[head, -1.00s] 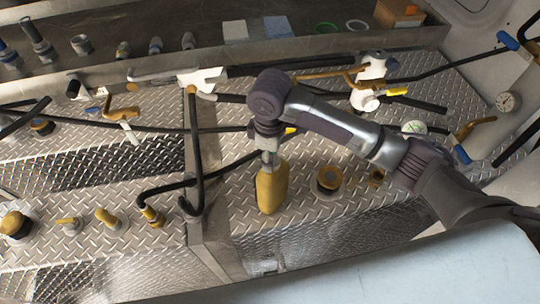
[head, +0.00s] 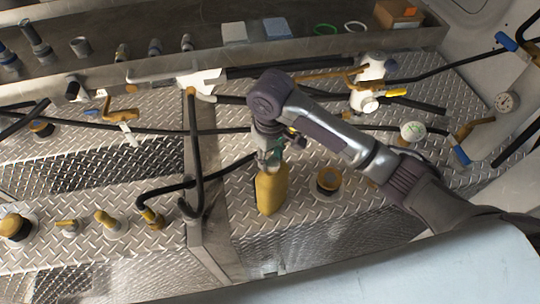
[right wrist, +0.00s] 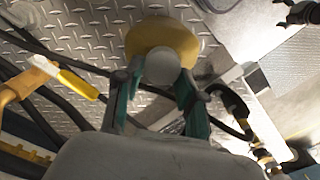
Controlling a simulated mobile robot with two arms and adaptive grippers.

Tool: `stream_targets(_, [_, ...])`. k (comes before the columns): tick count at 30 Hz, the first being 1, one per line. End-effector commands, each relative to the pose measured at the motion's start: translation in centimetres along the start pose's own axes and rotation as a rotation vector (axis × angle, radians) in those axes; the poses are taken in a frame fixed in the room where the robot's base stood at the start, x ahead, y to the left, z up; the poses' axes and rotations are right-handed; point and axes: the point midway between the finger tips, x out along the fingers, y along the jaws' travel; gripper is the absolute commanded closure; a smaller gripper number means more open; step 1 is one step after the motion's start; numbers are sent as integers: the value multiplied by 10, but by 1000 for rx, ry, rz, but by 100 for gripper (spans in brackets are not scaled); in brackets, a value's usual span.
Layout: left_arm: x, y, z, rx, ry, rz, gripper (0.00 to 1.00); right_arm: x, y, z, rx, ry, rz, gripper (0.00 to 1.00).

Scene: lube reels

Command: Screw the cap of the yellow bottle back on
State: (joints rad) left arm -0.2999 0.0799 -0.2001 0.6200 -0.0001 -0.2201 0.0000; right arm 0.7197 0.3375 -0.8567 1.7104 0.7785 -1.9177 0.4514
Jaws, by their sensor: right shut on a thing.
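The yellow bottle (head: 271,192) stands upright on the diamond-plate deck in the head view. It also shows from above in the right wrist view (right wrist: 150,36). A round pale grey cap (right wrist: 163,67) sits at the bottle's top, between my right gripper's two green-padded fingers. My right gripper (head: 272,158) points down over the bottle top and is shut on the cap. The threads and the seating of the cap are hidden by the fingers. My left gripper is not in view.
A black hose (head: 195,150) bends down just left of the bottle. White valves with yellow handles (head: 365,100) and black hoses lie behind. Bare plate is in front of the bottle.

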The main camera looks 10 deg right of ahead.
Motion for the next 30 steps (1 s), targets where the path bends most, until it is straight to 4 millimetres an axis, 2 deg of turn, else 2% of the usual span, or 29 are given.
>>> stream_targets(6, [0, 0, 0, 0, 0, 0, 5, 0, -1, 0, 106, 0, -2, 77])
stream_targets(10, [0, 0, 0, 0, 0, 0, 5, 0, -1, 0, 105, 0, -1, 77])
stream_targets(11, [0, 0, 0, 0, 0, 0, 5, 0, -1, 0, 105, 0, -1, 57])
stream_targets(15, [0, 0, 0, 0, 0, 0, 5, 0, -1, 0, 104, 0, -1, 34])
stream_targets(16, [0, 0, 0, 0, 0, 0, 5, 0, -1, 0, 104, 0, -1, 31])
stream_targets(22, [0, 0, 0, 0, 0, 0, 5, 0, 0, 0, 103, 0, 0, 31])
stream_targets(25, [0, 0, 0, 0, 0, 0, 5, 0, 0, 0, 103, 0, 0, 16])
stream_targets(30, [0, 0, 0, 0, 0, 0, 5, 0, 0, 0, 103, 0, 0, 15])
